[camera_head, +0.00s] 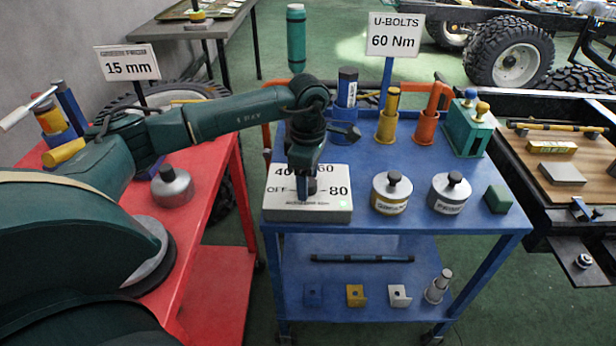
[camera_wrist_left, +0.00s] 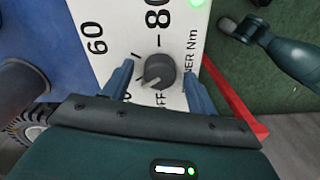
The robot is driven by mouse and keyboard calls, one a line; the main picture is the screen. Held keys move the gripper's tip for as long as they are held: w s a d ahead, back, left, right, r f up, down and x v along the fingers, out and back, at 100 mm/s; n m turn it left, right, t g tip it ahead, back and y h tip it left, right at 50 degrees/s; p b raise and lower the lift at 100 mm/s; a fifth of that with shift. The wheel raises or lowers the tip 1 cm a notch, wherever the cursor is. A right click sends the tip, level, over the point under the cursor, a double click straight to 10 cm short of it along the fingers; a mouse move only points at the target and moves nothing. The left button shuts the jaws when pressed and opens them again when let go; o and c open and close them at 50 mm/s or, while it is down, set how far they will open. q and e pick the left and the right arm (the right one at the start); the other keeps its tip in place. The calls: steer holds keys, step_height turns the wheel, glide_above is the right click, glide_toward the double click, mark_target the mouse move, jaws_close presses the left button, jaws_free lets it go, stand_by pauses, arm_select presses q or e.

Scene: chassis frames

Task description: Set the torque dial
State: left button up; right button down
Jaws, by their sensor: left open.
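The torque dial box (camera_head: 307,214) stands at the front left corner of the blue cart, with a white face marked OFF, 40, 60 and 80 and a small green light. Its dark round knob (camera_wrist_left: 157,72) shows in the left wrist view with a pale pointer mark, whose setting I cannot read surely. My left gripper (camera_head: 307,190) points down over the dial and mostly hides the knob in the head view. In the left wrist view its blue fingers (camera_wrist_left: 157,82) are open, one on each side of the knob, with gaps visible. My right gripper is not seen.
A sign (camera_head: 395,36) reads "U-BOLTS 60 Nm"; another (camera_head: 128,64) reads "15 mm". On the blue cart (camera_head: 400,236), two lidded round pots (camera_head: 391,193) (camera_head: 449,193) and a green block (camera_head: 498,199) stand right of the dial. Taller tools stand behind. A red cart (camera_head: 222,190) is at left.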

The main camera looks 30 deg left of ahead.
arm_select(q)
step_height(320, 180, up, 13)
stand_by(0.4)
stand_by(0.4)
